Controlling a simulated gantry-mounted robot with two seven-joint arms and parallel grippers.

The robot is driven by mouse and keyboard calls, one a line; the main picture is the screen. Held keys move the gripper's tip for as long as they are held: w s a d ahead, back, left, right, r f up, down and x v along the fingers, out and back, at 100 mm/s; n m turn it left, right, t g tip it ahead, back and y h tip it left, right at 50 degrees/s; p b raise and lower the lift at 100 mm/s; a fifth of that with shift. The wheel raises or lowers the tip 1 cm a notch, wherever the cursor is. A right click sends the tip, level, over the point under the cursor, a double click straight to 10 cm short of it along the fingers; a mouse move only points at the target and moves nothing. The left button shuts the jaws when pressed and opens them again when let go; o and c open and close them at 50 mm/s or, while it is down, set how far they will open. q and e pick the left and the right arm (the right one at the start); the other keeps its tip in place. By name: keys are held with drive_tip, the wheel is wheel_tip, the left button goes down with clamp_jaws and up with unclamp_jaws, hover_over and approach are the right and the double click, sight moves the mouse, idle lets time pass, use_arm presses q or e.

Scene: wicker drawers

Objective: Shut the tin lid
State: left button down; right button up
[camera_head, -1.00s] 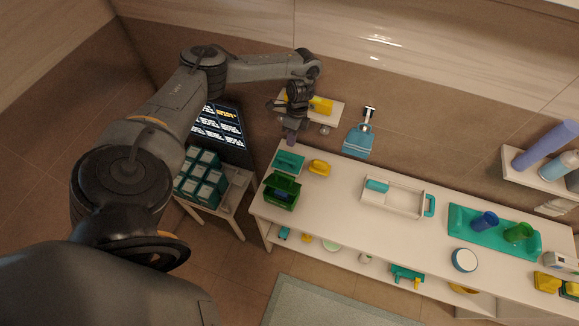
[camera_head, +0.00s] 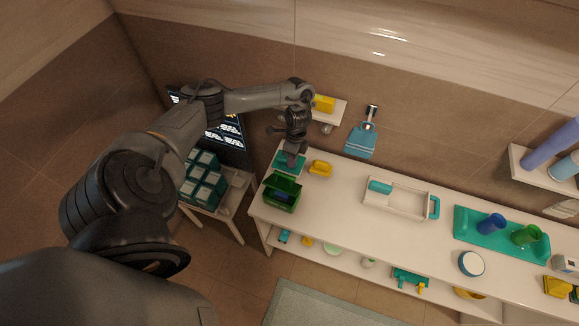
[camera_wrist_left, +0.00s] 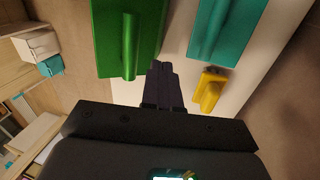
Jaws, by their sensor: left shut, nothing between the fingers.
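The green tin (camera_head: 279,202) stands at the left end of the white table. Its lid (camera_head: 287,183) is raised at a slant, with the dark inside showing beneath it. In the left wrist view, a large green panel (camera_wrist_left: 108,40) with a rounded bar fills the top left; I take it to be the tin's lid. My left gripper (camera_head: 291,160) is shut and empty, pointing down just behind the lid. Its dark fingers (camera_wrist_left: 162,80) show beside the green panel in the wrist view. Whether they touch it I cannot tell. My right gripper is in neither view.
A teal block (camera_head: 283,167) lies behind the tin, partly hidden by the gripper. A yellow object (camera_head: 320,168) sits to its right. A white tray (camera_head: 398,203) with teal handles stands farther right. The tabletop between is clear. A small wall shelf (camera_head: 333,114) is behind.

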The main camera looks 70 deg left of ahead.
use_arm(q)
drive_tip(key=shift+s+d+f+p, duration=0.35)
drive_tip(key=shift+s+d+p, duration=0.05)
drive_tip(key=shift+s+d, duration=0.35)
drive_tip(key=shift+w+r, duration=0.1)
